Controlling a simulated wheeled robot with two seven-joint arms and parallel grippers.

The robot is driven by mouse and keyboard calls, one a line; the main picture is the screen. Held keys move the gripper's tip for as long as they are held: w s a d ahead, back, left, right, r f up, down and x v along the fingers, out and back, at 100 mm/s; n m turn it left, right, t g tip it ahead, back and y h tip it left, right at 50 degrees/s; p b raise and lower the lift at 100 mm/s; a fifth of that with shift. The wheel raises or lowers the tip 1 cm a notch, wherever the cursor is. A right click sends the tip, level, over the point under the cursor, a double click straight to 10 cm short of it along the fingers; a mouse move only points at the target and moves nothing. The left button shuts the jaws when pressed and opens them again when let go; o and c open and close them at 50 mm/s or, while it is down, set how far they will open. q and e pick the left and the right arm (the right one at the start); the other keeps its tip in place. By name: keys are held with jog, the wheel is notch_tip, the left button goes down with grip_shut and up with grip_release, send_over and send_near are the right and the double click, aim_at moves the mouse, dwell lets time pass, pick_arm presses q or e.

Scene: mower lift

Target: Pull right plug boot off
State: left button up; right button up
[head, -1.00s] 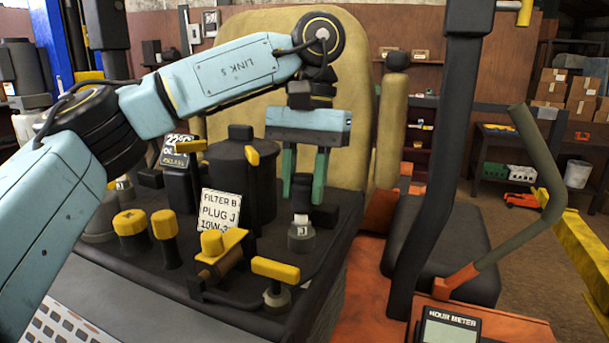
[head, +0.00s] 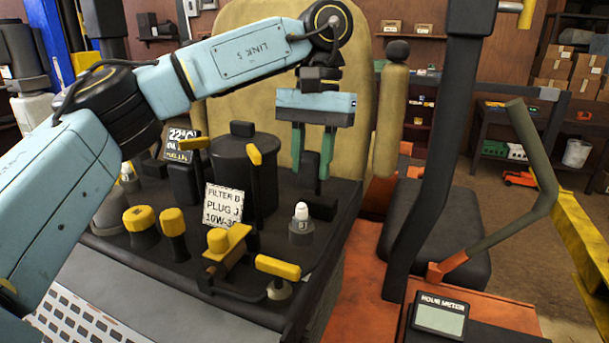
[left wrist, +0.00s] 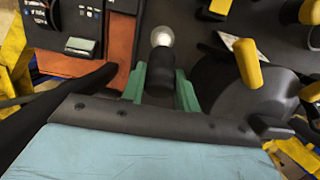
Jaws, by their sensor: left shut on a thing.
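My left gripper (head: 313,170) is shut on the black plug boot (head: 309,168), which sits between its two green fingers. The boot is apart from the plug and a little above and behind it in the head view. The plug (head: 301,224) stands upright on the dark deck, its white top bare and a letter tag on its base. In the left wrist view the boot (left wrist: 160,93) is a dark cylinder between the fingers, and the plug's pale tip (left wrist: 161,37) shows just beyond it. My right gripper is not in view.
A large black canister (head: 243,180) and several yellow-topped caps and handles crowd the deck. A yellow T-handle (head: 277,267) is in front. The seat back (head: 345,55) rises behind.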

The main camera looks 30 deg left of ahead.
pick_arm(q)
jog(key=shift+w+r+p, duration=0.35)
jog(key=shift+w+p, duration=0.2)
jog(key=shift+w, duration=0.05)
jog(key=shift+w+p, duration=0.3)
jog(key=shift+w, duration=0.15)
jog(key=shift+w+a, duration=0.15)
jog(key=shift+w, duration=1.2)
jog(key=shift+w+f, duration=0.2)
jog(key=shift+w, duration=0.4)
jog(key=shift+w+f, duration=0.15)
jog(key=shift+w, duration=0.4)
jog(key=o, duration=0.7)
jog(key=shift+a, duration=0.1)
